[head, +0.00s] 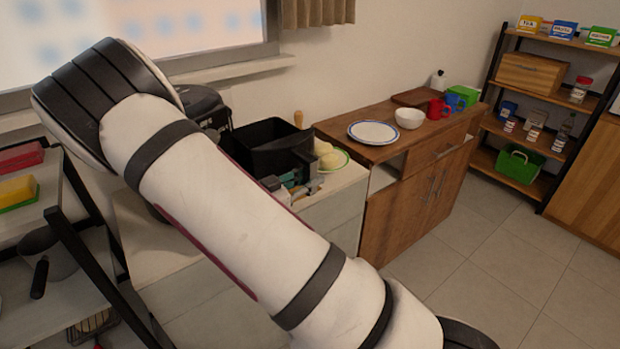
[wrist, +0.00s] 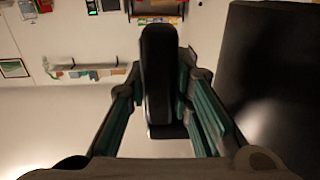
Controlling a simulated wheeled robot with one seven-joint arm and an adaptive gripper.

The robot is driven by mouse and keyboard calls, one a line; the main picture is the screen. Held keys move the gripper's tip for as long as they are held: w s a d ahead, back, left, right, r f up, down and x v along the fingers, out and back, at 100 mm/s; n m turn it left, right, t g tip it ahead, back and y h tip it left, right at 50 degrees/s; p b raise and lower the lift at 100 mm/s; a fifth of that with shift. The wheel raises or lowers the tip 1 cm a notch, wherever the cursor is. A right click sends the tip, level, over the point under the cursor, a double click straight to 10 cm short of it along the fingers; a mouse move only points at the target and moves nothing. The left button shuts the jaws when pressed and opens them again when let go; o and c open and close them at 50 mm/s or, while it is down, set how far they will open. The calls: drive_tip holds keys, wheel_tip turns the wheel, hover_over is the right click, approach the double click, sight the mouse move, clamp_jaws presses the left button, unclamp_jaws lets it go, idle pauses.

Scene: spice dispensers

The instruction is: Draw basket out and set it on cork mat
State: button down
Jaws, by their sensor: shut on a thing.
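The basket (head: 268,133) is a black, open-topped box in the head view, over the light counter and right of a dark rounded appliance (head: 206,104). My arm covers part of both, so I cannot tell whether the basket rests on the counter or hangs above it. My gripper (head: 292,180) is at the basket's near right side. In the wrist view my gripper (wrist: 158,125) has its teal-padded fingers on either side of a black handle (wrist: 158,65), shut on it. A large black surface fills the right, probably the basket. I cannot make out a cork mat.
A plate with a pale, rounded item (head: 331,157) sits close right of my gripper. A wooden cabinet (head: 400,160) to the right holds a blue-rimmed plate (head: 373,131), a white bowl (head: 409,117) and red mug (head: 438,108). A shelf rack (head: 60,215) stands at left.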

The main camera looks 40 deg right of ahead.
sight(309, 195)
drive_tip(key=shift+f+b, duration=1.2)
drive_tip(key=shift+f, duration=1.25)
drive_tip(key=c, duration=1.3)
unclamp_jaws()
drive_tip(key=shift+c, duration=0.2)
drive_tip(key=shift+a, duration=0.1)
drive_tip(key=a, duration=1.2)
drive_tip(key=shift+s, duration=0.45)
drive_tip(key=shift+d, duration=0.1)
